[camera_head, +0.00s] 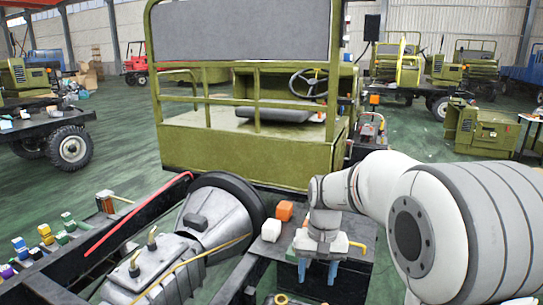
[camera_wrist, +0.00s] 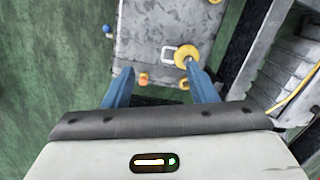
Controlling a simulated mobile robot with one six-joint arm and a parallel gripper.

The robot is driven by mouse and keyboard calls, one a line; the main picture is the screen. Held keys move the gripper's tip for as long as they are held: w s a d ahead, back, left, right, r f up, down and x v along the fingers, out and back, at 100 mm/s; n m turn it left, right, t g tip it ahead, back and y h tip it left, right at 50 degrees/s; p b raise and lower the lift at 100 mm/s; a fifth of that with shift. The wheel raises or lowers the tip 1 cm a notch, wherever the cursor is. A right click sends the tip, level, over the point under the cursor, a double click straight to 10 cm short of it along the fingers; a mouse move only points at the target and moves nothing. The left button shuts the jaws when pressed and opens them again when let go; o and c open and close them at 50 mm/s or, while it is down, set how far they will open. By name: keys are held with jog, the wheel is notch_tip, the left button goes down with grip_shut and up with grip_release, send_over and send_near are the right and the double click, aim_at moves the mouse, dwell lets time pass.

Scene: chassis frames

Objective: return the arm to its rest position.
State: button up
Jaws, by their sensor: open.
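My arm (camera_head: 375,185) is white and grey and reaches in from the right side of the head view. My gripper (camera_head: 318,272) hangs with its two blue fingers pointing down above the dark chassis frame. In the wrist view my gripper (camera_wrist: 162,85) shows its fingers wide apart, with nothing held between them. Whether the fingers touch anything is hard to tell.
An orange block (camera_head: 284,210) and a white block (camera_head: 271,231) sit on the chassis left of my gripper. A grey gearbox (camera_head: 165,265) lies farther left. A green cab (camera_head: 250,150) stands behind. Green floor (camera_head: 130,165) is open at left.

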jog(key=s+d+r+t+p, duration=0.1)
jog(key=s+d, duration=0.1)
jog(key=s, duration=0.7)
jog(key=s+d+r+n+t, duration=0.1)
jog(key=s+d+r+t, duration=0.1)
jog(key=s, duration=0.7)
jog(key=shift+s+d+r+h+p, duration=0.2)
jog(key=shift+s+d+h+p, duration=0.05)
jog(key=shift+s+h+p, duration=0.1)
